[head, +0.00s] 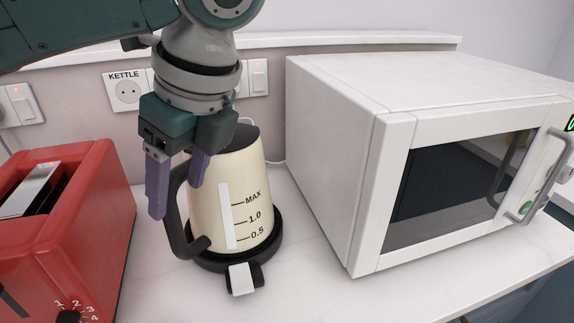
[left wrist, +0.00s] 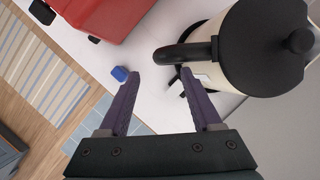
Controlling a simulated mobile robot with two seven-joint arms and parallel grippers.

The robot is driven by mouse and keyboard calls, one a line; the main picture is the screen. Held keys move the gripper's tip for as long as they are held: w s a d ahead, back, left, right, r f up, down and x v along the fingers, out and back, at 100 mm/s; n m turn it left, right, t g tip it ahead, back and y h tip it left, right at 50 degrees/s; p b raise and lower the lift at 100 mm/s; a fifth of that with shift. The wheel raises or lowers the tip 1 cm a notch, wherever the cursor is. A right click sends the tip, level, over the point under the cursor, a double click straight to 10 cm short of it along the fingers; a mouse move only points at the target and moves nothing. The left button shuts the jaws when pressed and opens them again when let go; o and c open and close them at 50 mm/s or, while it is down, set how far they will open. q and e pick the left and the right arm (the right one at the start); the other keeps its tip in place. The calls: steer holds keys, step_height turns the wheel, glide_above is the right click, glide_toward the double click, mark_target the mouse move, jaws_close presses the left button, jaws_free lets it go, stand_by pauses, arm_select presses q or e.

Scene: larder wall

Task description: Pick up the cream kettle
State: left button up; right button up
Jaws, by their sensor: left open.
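The cream kettle (head: 236,205) stands upright on its black base (head: 268,252) on the white worktop, between the toaster and the microwave. Its black handle (head: 172,215) faces the front left. My left gripper (head: 178,200) is open at the handle's upper part, with its purple fingers pointing down. In the left wrist view the kettle (left wrist: 288,88) is at the top right, and its handle (left wrist: 180,53) reaches toward the space beyond the open fingertips (left wrist: 160,80). I cannot tell whether the fingers touch the handle. My right gripper is not in view.
A red toaster (head: 85,230) stands close on the left, and a white microwave (head: 345,170) on the right. Wall sockets (head: 126,92) are behind. A small blue object (left wrist: 120,73) shows in the left wrist view. The worktop in front of the microwave (head: 300,290) is clear.

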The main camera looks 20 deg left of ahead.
mark_target(176, 214)
arm_select(q)
steer(key=x, duration=0.7)
steer(key=shift+f, duration=0.25)
steer(key=shift+c, duration=0.2)
jaws_close()
stand_by(0.9)
